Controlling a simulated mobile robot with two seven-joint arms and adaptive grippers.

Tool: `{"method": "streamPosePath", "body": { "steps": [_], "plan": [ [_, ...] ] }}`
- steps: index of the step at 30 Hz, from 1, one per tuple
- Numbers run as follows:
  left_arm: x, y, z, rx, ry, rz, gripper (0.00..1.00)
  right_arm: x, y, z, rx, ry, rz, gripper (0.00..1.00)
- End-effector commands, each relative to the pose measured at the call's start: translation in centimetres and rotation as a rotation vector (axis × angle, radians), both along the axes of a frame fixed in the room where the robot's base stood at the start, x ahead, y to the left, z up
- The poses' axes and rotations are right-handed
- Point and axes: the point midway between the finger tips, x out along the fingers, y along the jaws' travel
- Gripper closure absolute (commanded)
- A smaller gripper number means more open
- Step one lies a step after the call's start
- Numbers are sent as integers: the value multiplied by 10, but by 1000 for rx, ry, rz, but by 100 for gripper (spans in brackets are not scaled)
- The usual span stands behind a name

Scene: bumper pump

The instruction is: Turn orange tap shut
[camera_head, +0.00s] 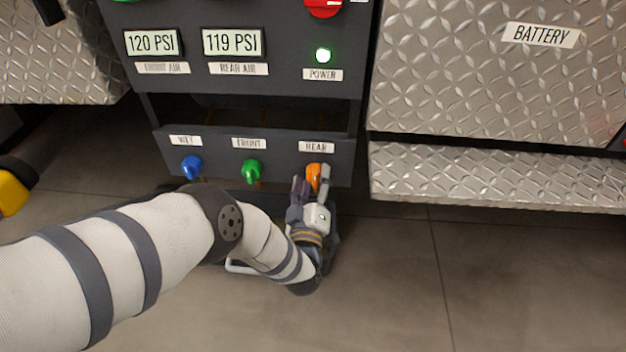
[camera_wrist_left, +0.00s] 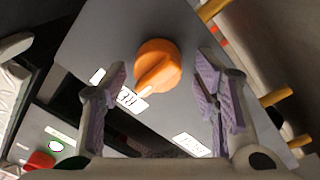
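The orange tap (camera_head: 314,177) is on the lower panel under the "REAR" label in the head view, partly hidden by my gripper. My left gripper (camera_head: 311,183) is right at it, its fingers on either side of the tap. In the left wrist view the orange tap (camera_wrist_left: 157,66) shows as a round knob with a raised grip bar. It lies between and beyond the open, purple-padded fingers of my left gripper (camera_wrist_left: 163,98), with clear gaps on both sides. I see no contact with the knob. My right gripper does not show.
A green tap (camera_head: 251,170) and a blue tap (camera_head: 191,167) sit left of the orange one. Above are two pressure displays reading 120 and 119 PSI, a lit green power light (camera_head: 323,55) and a red knob (camera_head: 323,6). A diamond-plate step (camera_head: 490,178) juts out at right.

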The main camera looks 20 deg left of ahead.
Motion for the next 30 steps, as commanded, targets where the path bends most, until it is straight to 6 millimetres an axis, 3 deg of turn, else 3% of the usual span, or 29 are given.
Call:
{"method": "streamPosePath", "body": {
  "steps": [8, 11, 21, 30],
  "plan": [
    [-2, -1, 1, 1, -1, 0, 44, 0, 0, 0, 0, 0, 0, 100],
    [-18, -6, -2, 1, 2, -2, 44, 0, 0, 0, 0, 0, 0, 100],
    [-100, -29, -9, 1, 2, -1, 44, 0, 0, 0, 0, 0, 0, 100],
    [-115, -33, -10, 1, -2, 1, 44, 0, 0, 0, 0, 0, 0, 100]
  ]
}}
